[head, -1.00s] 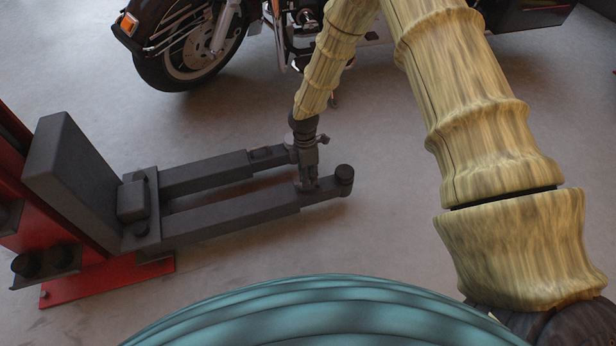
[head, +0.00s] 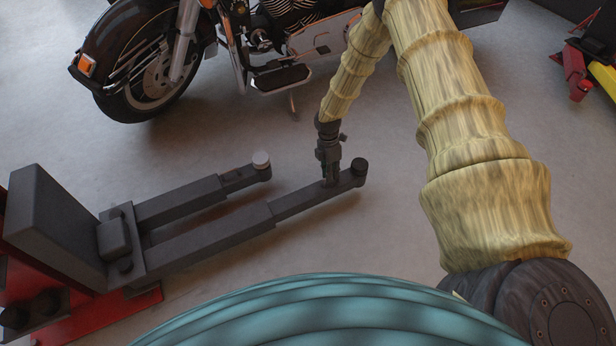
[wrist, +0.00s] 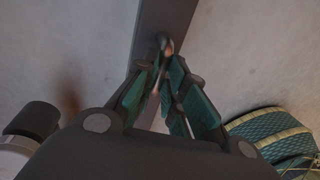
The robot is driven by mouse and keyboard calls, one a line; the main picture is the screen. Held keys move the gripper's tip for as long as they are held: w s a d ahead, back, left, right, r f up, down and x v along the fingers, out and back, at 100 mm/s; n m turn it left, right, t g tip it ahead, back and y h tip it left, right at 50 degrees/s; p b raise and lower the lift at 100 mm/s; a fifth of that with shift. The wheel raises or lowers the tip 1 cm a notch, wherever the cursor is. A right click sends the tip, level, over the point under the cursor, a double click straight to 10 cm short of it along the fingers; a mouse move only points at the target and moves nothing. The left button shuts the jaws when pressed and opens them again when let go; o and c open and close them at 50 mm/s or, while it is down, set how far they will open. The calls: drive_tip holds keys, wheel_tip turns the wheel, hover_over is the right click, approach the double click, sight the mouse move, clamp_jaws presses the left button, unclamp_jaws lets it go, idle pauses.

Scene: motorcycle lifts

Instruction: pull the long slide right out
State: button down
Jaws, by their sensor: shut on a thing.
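The long slide (head: 305,198) is a dark grey bar sticking out of the nearer arm (head: 210,237) of the lift. A round dark pad (head: 360,167) stands at its outer end. My gripper (head: 330,181) points down onto the slide, just short of the pad, and is shut on it. In the wrist view my gripper's green-padded fingers (wrist: 166,88) close together over the grey slide (wrist: 163,20).
The lift's dark post plate (head: 55,225) and red base (head: 95,306) stand at the left. A motorcycle (head: 160,60) stands behind. Red and yellow equipment (head: 590,65) is at the far right. The floor right of the slide's end is clear.

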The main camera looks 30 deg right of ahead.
hover_over(348, 174)
drive_tip(key=shift+p, duration=0.35)
drive_tip(key=shift+d, duration=0.15)
drive_tip(key=c, duration=1.5)
unclamp_jaws()
drive_tip(key=shift+s+d, duration=0.1)
drive_tip(key=shift+d, duration=0.05)
drive_tip(key=shift+c, duration=0.2)
drive_tip(key=shift+o, duration=0.3)
drive_tip(key=shift+a, duration=0.2)
drive_tip(key=shift+a, duration=0.1)
drive_tip(key=shift+r, duration=0.15)
wheel_tip(348, 174, up, 11)
drive_tip(key=w, duration=0.2)
drive_tip(key=shift+w+r, duration=0.2)
drive_tip(key=shift+w, duration=0.05)
